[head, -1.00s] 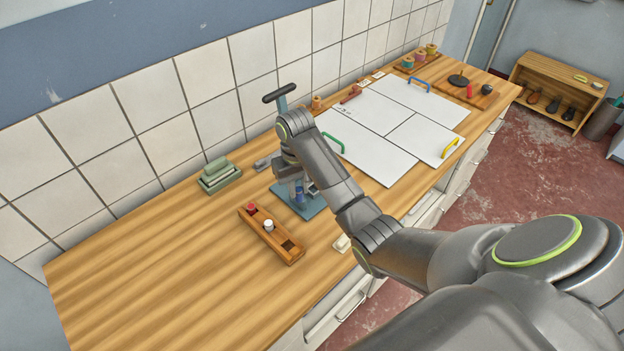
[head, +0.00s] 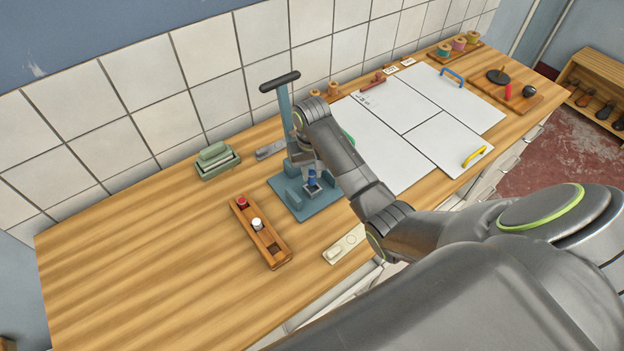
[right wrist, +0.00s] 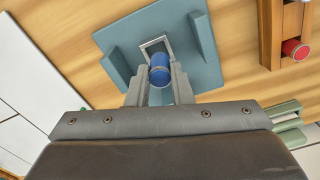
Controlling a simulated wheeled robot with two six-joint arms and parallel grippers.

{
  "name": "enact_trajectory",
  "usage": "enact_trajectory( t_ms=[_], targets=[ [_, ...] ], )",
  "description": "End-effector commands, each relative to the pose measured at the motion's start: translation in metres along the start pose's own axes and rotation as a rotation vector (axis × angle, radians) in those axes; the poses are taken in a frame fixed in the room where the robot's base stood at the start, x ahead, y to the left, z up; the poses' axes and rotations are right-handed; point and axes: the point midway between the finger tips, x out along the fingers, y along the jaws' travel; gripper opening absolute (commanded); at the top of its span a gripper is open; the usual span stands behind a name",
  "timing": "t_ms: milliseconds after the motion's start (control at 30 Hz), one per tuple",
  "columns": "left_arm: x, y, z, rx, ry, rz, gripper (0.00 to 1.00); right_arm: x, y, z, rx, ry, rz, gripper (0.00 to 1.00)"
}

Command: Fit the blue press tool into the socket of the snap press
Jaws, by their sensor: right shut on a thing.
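The snap press (head: 286,106) stands on the bench with a teal base plate (head: 320,207), an upright column and a black T-handle (head: 279,82). My right gripper (head: 310,172) is low over the base plate, beside the column, and is shut on the blue press tool (head: 311,179). In the right wrist view the blue tool (right wrist: 159,72) sits between the two grey fingertips. A square grey metal frame (right wrist: 156,44) on the press lies right by the tool's end; I cannot tell whether they touch. My left gripper is not in view.
A wooden rack (head: 268,240) with a red and a white tool stands left of the base plate. A pale block (head: 344,245) lies near the front edge. The left bench is clear.

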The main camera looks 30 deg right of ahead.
Motion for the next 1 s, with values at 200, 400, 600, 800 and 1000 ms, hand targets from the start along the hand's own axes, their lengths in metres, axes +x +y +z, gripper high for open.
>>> enact_trajectory(
  t_ms=[200, 400, 600, 800, 1000],
  targets=[
    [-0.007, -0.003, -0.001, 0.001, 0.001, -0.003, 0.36, 0.022, 0.0, 0.001, 0.0, -0.004, 0.001, 0.0],
    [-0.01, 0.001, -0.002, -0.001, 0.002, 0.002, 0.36, 0.041, 0.0, 0.0, -0.001, -0.001, 0.0, 0.0],
    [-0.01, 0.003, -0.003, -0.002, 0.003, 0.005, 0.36, 0.043, 0.0, 0.0, -0.001, 0.001, 0.0, 0.0],
    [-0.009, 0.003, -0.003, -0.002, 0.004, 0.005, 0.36, 0.046, 0.0, 0.0, 0.0, 0.0, 0.001, 0.21],
    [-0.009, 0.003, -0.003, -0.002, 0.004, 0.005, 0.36, 0.045, 0.0, 0.0, -0.001, 0.001, 0.0, 0.42]
  ],
)
